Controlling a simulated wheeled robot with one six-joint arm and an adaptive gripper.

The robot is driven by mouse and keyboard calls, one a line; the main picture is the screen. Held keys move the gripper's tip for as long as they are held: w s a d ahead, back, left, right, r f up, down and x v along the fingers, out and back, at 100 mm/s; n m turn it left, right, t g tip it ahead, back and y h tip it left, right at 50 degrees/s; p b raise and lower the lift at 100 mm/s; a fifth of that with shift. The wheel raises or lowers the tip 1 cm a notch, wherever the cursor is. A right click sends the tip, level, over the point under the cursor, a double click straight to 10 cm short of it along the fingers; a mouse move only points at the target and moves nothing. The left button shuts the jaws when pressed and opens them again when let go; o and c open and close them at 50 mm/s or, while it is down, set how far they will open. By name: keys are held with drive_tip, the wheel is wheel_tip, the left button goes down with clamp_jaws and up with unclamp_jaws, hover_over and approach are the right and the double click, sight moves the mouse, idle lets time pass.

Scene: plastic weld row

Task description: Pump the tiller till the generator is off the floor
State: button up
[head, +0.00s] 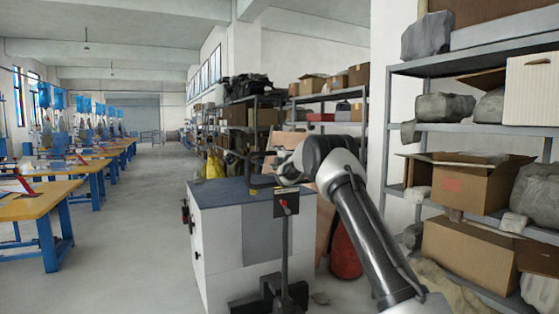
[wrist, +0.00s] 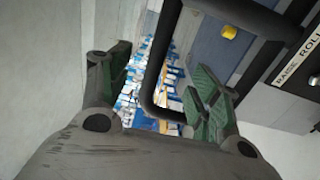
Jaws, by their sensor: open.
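The generator is a white and grey cabinet (head: 222,236) with a blue-grey top, standing upright in the lower middle of the head view. The tiller (head: 285,245) is a dark post in front of it, with a small red lever near its top. Its dark loop handle also shows in the wrist view (wrist: 152,80). My gripper (wrist: 160,88) is open, with its green-padded fingers on either side of the handle bar; I cannot tell whether they touch it. In the head view my gripper is at the tiller's top.
A grey shelf rack (head: 470,128) with boxes and wrapped bundles stands close on the right. A red cylinder (head: 346,252) is behind my arm. Yellow-topped benches (head: 40,205) line the left. The aisle floor (head: 135,235) between is clear.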

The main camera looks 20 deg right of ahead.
drive_tip(key=s, duration=0.7)
drive_tip(key=shift+d, duration=0.35)
drive_tip(key=shift+s+f, duration=0.1)
drive_tip(key=s+d+f+m+g+h, duration=0.1)
drive_tip(key=s+d+f+m+g, duration=0.2)
drive_tip(key=f, duration=0.4)
drive_tip(key=s+f+m+g+h, duration=0.2)
drive_tip(key=f+m+g, duration=0.15)
drive_tip(key=f, duration=0.45)
drive_tip(key=s+f+m+g, duration=0.3)
drive_tip(key=s+m, duration=0.2)
drive_tip(key=s, duration=0.6)
drive_tip(key=s+a+r+m+g, duration=0.1)
drive_tip(key=s+a+r+m, duration=0.1)
drive_tip(key=s, duration=1.5)
drive_tip(key=s+a+r+m+g, duration=0.2)
drive_tip(key=s+a+r+m, duration=0.1)
drive_tip(key=s, duration=1.4)
drive_tip(key=s+a+r+m+g+y, duration=0.1)
drive_tip(key=s+a+r+m, duration=0.1)
drive_tip(key=s, duration=1.5)
drive_tip(key=shift+s+a+r+m, duration=0.35)
drive_tip(key=shift+a+r, duration=0.35)
drive_tip(key=shift+r, duration=0.3)
